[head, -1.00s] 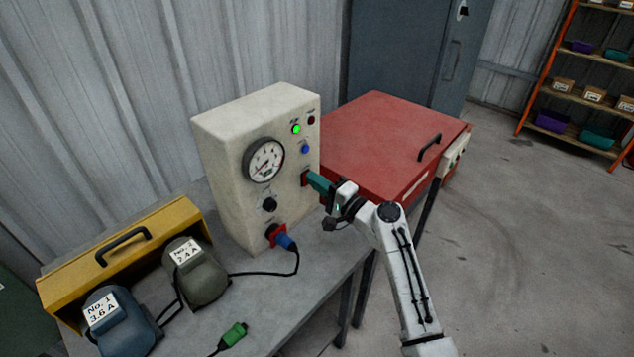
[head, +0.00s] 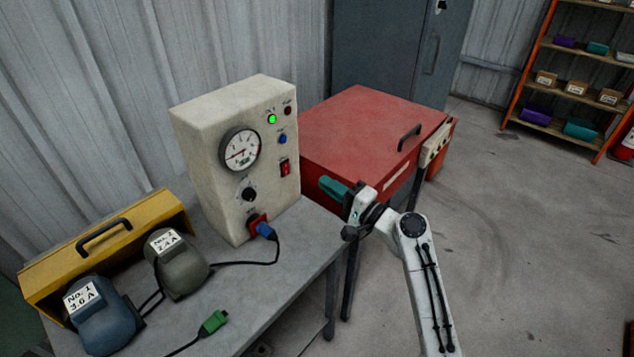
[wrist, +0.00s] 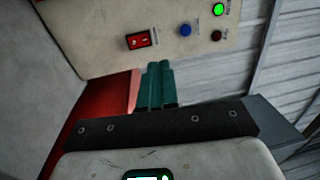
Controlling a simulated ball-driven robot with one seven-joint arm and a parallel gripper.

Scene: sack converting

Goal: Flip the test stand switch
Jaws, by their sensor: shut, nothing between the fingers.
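The test stand (head: 225,195) is a cream box standing on the grey table. Its red rocker switch (head: 285,168) is on the front panel, below a blue button (head: 283,139) and a lit green lamp (head: 272,119). The switch also shows uncovered in the wrist view (wrist: 138,40). A dial gauge (head: 240,149) and a black knob (head: 249,194) are on the left of the panel. My gripper (head: 323,182), with teal fingers, is shut and empty, to the right of the switch and apart from it. The shut fingers also show in the wrist view (wrist: 154,68).
A red lidded chest (head: 372,135) stands right behind my gripper. A blue plug (head: 266,231) sits in the panel's red socket, its cable running to the dark motors (head: 178,268). A green connector (head: 214,322) lies on the table (head: 305,240). A yellow toolbox (head: 60,265) is left.

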